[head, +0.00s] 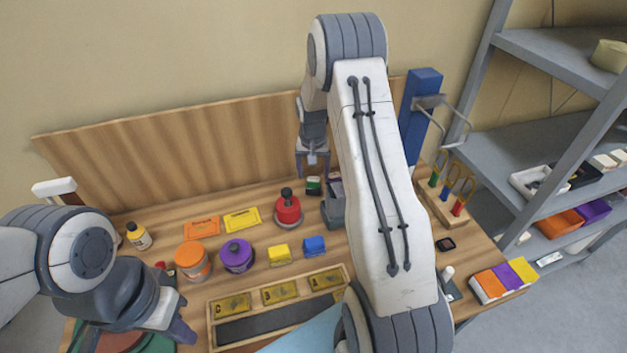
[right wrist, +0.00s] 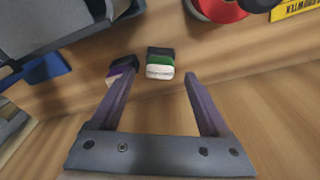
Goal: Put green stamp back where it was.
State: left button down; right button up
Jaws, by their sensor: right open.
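The green stamp (head: 314,186), a small block with black, green and white bands, is on the wooden bench near the backboard. In the right wrist view the green stamp (right wrist: 160,62) shows just beyond the fingertips, toward the gap between them. A purple-banded block (right wrist: 121,71) is beside it, partly behind a finger. My right gripper (head: 312,168) is open above and behind the green stamp; in its wrist view the gripper (right wrist: 158,76) has nothing between its fingers. My left gripper (head: 178,318) is low at the left front; its finger opening is unclear.
A red round container (head: 288,212) and a grey device (head: 333,212) flank the stamp. Orange (head: 193,262) and purple (head: 237,256) tubs, yellow and blue blocks and a wooden tray (head: 210,328) fill the front. A wooden rack (head: 440,208) stands right of my right arm.

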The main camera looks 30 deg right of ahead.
notch_tip(320, 180, up, 8)
jog(key=b, duration=0.1)
jog(key=s+a+r+n, duration=0.2)
jog(key=s+a, duration=0.2)
jog(key=a, duration=0.4)
jog(key=s+a+r+n+y, duration=0.1)
jog(key=s+a+r+n, duration=0.15)
jog(key=a, duration=0.45)
jog(key=s+a+r+n, duration=0.2)
jog(key=s+a, duration=0.3)
jog(key=a, duration=0.3)
jog(key=s+a+n, duration=0.4)
jog(key=s, duration=0.6)
jog(key=s+a+n+g, duration=0.1)
jog(key=s+a+n, duration=0.3)
jog(key=s, duration=0.7)
jog(key=shift+y, duration=0.4)
jog(key=shift+f, duration=0.1)
